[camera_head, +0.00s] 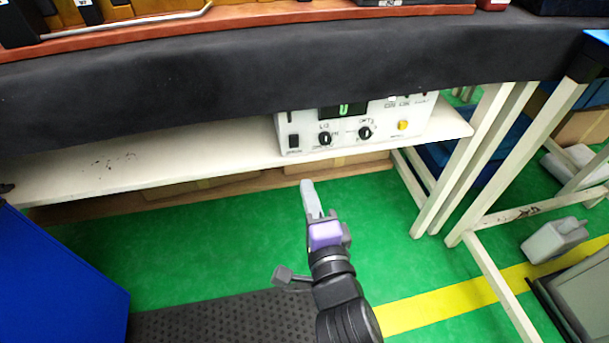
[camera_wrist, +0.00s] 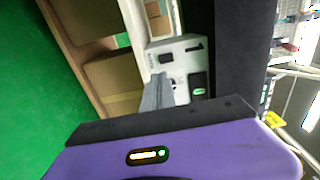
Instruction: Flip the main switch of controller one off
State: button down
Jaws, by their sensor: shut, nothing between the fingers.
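A white controller (camera_head: 352,126) sits on the shelf under the bench. It has two black knobs, a yellow button and a display with a green digit. A black main switch (camera_head: 294,141) is at the lower left of its front; its on or off position is too small to tell. In the wrist view, the shut fingers (camera_wrist: 156,90) overlap part of the white controller face (camera_wrist: 166,57).
The dark bench edge (camera_head: 230,82) overhangs the white shelf (camera_head: 90,172) and hides the controller's top. White table legs (camera_head: 470,165) stand to the right. A blue box (camera_head: 55,270) is at lower left. Green floor is clear around my gripper.

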jog(key=shift+v, duration=1.75)
